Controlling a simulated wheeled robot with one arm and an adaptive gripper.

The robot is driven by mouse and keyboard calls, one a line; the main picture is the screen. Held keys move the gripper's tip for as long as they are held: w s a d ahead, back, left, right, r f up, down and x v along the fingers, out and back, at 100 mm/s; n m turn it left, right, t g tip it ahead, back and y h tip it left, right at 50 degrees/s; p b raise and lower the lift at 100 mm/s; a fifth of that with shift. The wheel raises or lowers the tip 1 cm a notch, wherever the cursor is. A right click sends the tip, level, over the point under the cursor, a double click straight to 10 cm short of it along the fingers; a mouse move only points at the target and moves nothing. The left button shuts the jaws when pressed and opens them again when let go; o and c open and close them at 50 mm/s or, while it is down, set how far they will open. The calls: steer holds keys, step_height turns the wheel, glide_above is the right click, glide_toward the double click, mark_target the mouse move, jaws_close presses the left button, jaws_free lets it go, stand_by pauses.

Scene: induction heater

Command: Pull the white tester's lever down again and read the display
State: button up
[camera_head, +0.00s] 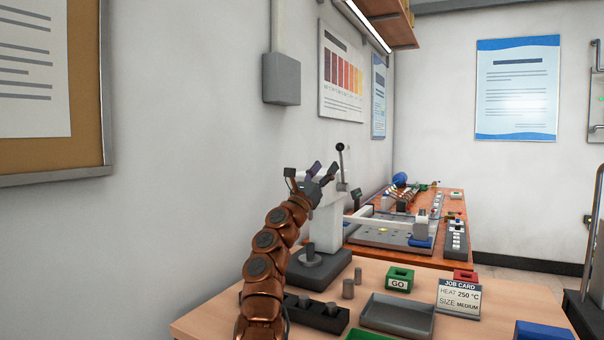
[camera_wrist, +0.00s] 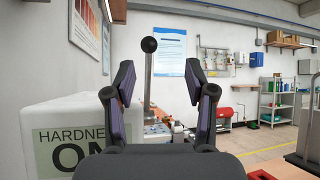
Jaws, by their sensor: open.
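The white tester (camera_head: 329,222) stands on a dark base on the table. Its lever (camera_head: 342,167), a grey rod with a black ball on top, stands upright. My gripper (camera_head: 325,168) is open and empty at the tester's top, with the lever just beyond its fingertips. In the wrist view, the lever (camera_wrist: 149,75) shows between the open fingers of my gripper (camera_wrist: 159,75), with the ball above them. The tester (camera_wrist: 50,115) fills the lower left there. Its pale green display (camera_wrist: 65,150) shows "HARDNE" and large letters "ON"; my gripper hides the rest.
A wall is close behind the tester.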

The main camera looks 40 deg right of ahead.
steer(key=s+a, duration=0.1)
steer(key=a, duration=0.8)
steer(key=shift+s+a, duration=0.2)
steer(key=shift+a, duration=0.2)
stand_by(0.5)
